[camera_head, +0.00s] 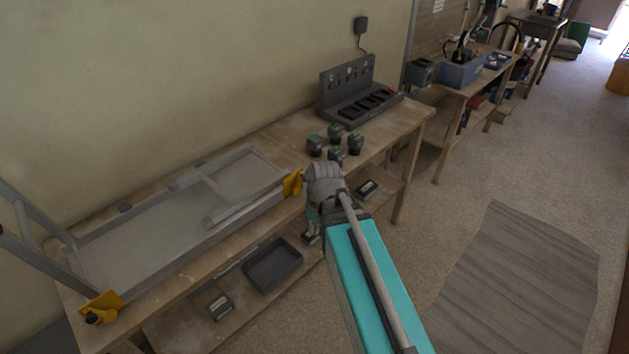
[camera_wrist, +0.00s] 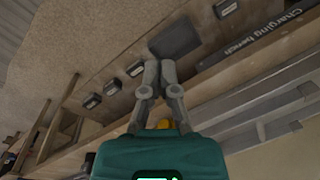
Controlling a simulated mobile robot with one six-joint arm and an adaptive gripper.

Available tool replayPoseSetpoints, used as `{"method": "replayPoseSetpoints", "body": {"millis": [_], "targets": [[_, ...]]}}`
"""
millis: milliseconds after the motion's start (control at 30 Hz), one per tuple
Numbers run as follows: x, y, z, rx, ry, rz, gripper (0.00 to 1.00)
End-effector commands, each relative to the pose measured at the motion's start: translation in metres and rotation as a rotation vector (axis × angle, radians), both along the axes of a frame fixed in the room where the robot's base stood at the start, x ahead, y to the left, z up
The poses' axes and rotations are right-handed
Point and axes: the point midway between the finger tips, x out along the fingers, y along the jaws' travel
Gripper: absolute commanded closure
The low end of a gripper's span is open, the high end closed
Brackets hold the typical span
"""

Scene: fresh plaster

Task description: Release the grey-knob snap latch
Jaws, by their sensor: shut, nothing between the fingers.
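A long grey metal frame lies on the workbench and carries yellow latch pieces at two corners. One yellow piece (camera_head: 292,183) is at its right end, right beside my wrist. The other yellow piece (camera_head: 102,305), at the near left corner, has a dark and yellow knob on it. No grey knob can be made out; my arm may hide part of the right piece. My gripper (camera_head: 311,237) points down in front of the bench edge, near that piece. In the wrist view my gripper (camera_wrist: 160,66) is shut and empty; a bit of yellow (camera_wrist: 163,125) shows behind its fingers.
The workbench (camera_head: 270,138) has several dark batteries (camera_head: 337,153) and a charger station (camera_head: 360,100) at its right. Below, a shelf holds a dark tray (camera_head: 272,266) and small boxes (camera_head: 220,306). Floor at right, with a grey mat (camera_head: 525,275), is open.

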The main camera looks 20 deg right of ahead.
Motion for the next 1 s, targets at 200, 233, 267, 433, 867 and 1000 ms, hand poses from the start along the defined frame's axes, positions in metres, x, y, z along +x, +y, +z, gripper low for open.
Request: {"method": "replayPoseSetpoints", "body": {"millis": [200, 233, 267, 433, 867, 1000], "targets": [[0.033, 0.002, -0.03, 0.167, 0.015, -0.061, 1.0], [0.037, 0.003, -0.033, 0.193, 0.016, -0.07, 1.0], [0.042, 0.002, -0.036, 0.218, 0.017, -0.079, 1.0], [0.067, 0.0, -0.049, 0.361, 0.023, -0.124, 1.0], [0.13, -0.023, -0.068, 0.727, 0.015, -0.221, 1.0], [0.15, -0.037, -0.07, 0.844, 0.005, -0.246, 1.0]]}}
